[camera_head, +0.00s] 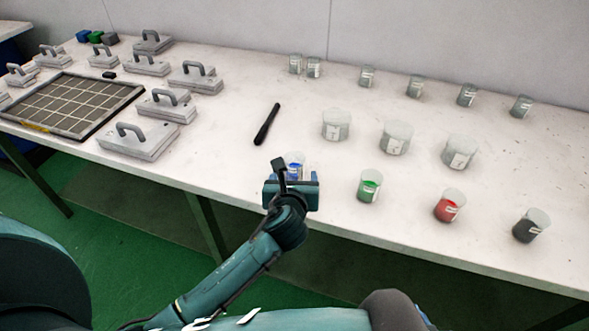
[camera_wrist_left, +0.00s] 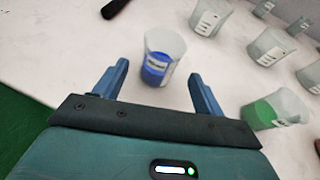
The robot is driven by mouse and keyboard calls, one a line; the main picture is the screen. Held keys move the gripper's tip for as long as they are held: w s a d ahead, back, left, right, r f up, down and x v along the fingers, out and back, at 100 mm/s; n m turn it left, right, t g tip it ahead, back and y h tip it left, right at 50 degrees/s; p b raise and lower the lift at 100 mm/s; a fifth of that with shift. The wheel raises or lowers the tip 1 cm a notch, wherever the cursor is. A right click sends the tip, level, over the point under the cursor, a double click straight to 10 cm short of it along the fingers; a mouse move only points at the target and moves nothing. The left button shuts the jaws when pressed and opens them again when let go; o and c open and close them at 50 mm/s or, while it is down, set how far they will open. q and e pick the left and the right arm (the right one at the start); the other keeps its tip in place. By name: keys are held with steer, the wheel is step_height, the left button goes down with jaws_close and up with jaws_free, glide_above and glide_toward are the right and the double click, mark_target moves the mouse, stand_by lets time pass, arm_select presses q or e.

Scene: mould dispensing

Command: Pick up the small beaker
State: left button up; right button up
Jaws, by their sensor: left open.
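A small beaker with blue liquid (camera_wrist_left: 160,58) stands upright on the white table. In the left wrist view it is just beyond my left gripper (camera_wrist_left: 162,88), roughly in line with the gap between the fingers. The fingers are open and empty, one to each side of that line. In the head view my left gripper (camera_head: 291,178) partly hides the blue beaker (camera_head: 295,160). Similar small beakers hold green liquid (camera_head: 369,186), red liquid (camera_head: 449,205) and dark liquid (camera_head: 531,225) to the right. My right gripper does not show.
Larger clear beakers (camera_head: 336,125) stand behind the coloured ones, with several small beakers (camera_head: 414,86) at the back. A black stick-like object (camera_head: 267,124) lies left of the blue beaker. Grey handled blocks (camera_head: 139,140) and a gridded tray (camera_head: 120,105) fill the table's left.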

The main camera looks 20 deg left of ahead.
mark_target(294, 173)
arm_select(q)
steer(key=x, duration=0.4)
steer(key=shift+w+a, duration=0.15)
steer(key=shift+w, duration=0.1)
steer(key=c, duration=1.1)
